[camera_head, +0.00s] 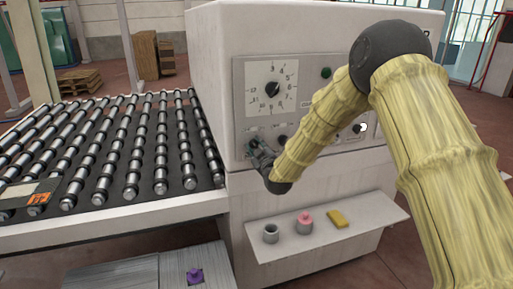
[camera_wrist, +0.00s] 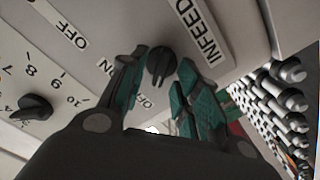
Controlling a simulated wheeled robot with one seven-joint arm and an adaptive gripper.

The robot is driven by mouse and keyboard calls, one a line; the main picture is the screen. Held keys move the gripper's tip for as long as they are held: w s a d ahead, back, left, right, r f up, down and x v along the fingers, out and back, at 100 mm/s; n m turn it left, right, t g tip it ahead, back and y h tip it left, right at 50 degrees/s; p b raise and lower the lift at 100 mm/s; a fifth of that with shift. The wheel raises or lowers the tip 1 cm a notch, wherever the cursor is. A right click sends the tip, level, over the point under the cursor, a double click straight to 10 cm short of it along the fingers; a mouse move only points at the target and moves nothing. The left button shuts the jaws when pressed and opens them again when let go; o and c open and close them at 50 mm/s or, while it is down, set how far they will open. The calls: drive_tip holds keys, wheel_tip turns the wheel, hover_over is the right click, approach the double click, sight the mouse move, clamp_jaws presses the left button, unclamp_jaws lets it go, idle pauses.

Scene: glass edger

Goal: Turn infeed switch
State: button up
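The infeed switch (camera_wrist: 160,62) is a black rotary knob beside the INFEED label (camera_wrist: 198,30) on the machine's pale panel. An ON and an OFF mark lie near it; which one it points to is hard to tell. My gripper (camera_wrist: 162,66) is open, with its teal-padded fingers on either side of the knob. A gap shows between the knob and the right finger; contact on the left is unclear. In the head view my gripper (camera_head: 257,147) is at the panel's lower left, hiding the switch there.
A roller conveyor (camera_head: 120,145) runs on the left. Below, a shelf (camera_head: 375,222) holds a grey cup (camera_head: 271,234), a pink item (camera_head: 305,221) and a yellow block (camera_head: 338,219).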

drive_tip(key=shift+c, duration=0.2)
clamp_jaws()
